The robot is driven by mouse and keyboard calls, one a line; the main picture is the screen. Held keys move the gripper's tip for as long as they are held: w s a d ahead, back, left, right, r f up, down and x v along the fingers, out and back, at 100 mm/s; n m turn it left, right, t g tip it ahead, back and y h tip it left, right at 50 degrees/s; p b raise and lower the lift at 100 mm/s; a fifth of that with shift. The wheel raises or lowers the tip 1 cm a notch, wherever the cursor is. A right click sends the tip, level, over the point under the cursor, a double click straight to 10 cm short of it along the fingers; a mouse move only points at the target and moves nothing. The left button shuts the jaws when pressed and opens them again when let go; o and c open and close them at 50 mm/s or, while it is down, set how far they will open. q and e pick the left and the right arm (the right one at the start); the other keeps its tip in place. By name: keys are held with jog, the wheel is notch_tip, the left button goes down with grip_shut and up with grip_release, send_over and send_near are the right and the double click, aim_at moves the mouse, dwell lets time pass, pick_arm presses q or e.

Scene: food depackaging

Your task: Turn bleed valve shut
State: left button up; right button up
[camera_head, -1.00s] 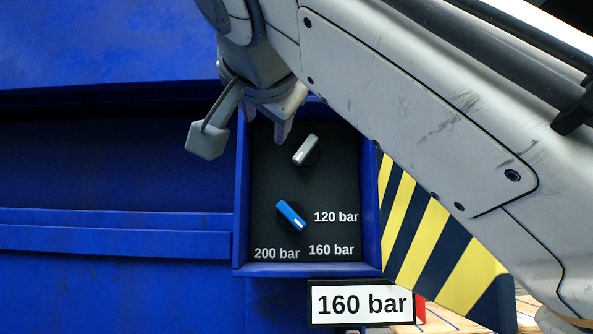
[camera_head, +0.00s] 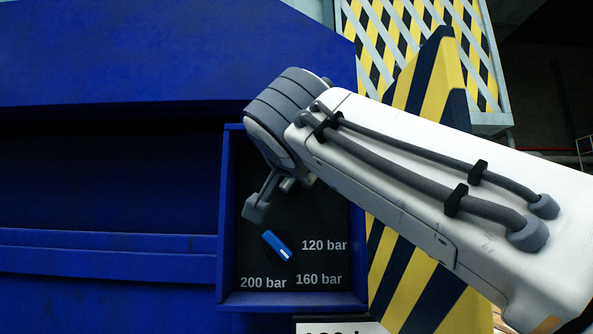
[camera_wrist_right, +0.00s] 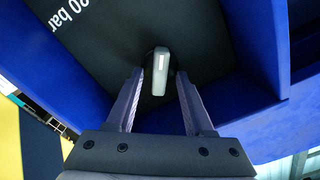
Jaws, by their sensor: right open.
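The grey bleed valve knob (camera_wrist_right: 160,72), with a light line on its end, sits on the dark panel in the right wrist view. My right gripper (camera_wrist_right: 159,80) is open, with one finger on either side of the knob and a gap to each. I cannot tell how deep the fingertips reach. In the head view my right arm and wrist cover the knob. The blue selector knob (camera_head: 277,245) on the same panel points down and right, toward the 160 bar label (camera_head: 318,279). My left gripper is out of view.
A raised blue frame (camera_head: 228,220) surrounds the panel; its wall also stands close on the right in the wrist view (camera_wrist_right: 262,50). A yellow-and-black striped guard (camera_head: 400,275) stands right of the panel. A white sign (camera_head: 340,327) is cut off below.

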jog(key=shift+w, duration=0.3)
grip_shut()
jog(key=shift+d, duration=0.1)
